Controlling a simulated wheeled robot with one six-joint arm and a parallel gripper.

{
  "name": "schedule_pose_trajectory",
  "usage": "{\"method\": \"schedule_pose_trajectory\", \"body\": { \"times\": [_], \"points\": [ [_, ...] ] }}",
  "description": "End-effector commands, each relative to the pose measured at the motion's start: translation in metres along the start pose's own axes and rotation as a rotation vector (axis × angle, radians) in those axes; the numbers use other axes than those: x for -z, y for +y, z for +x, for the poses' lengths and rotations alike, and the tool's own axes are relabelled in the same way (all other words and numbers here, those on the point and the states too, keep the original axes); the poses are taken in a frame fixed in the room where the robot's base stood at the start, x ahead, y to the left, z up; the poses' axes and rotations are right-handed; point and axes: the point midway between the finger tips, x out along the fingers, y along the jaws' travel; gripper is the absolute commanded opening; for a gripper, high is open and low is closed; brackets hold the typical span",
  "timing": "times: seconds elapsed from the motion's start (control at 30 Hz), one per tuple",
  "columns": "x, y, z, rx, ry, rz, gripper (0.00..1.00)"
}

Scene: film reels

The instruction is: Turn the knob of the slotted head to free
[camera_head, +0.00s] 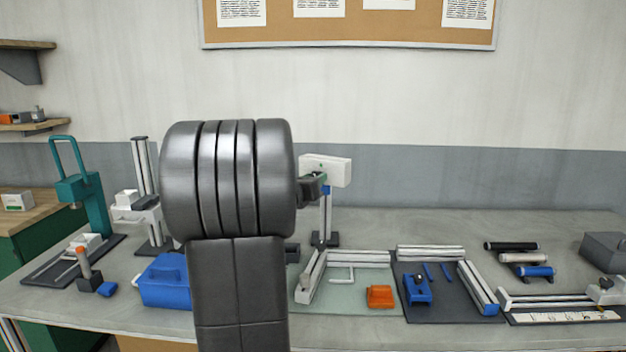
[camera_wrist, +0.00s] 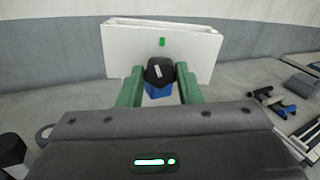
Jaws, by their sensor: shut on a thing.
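The slotted head is a white box (camera_wrist: 120,50) with a slot-like open top in the wrist view and a small green mark (camera_wrist: 162,42) on its front face. A black knob (camera_wrist: 158,74) with a short white line sits below the mark, and the line looks slightly tilted. A blue part (camera_wrist: 157,91) shows under the knob. My gripper (camera_wrist: 160,70) has its green fingers on either side of the knob and is shut on it. In the head view the white head (camera_head: 338,172) stands on a post, with my gripper (camera_head: 318,181) at its left; my arm hides the knob.
A blue toolbox (camera_head: 165,282) stands left of my arm. A teal press (camera_head: 88,205) is farther left. An orange block (camera_head: 380,296) lies on a pale green mat (camera_head: 350,301) in front of the post. A dark mat (camera_head: 450,306) with blue parts is to the right.

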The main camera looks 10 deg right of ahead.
Motion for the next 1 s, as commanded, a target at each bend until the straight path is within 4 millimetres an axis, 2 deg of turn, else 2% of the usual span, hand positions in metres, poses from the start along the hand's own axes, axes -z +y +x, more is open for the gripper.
{"method": "schedule_pose_trajectory", "body": {
  "times": [1.0],
  "points": [
    [-0.0013,0.0014,-0.0003,-0.002,0.001,-0.968,0.09]
  ]
}}
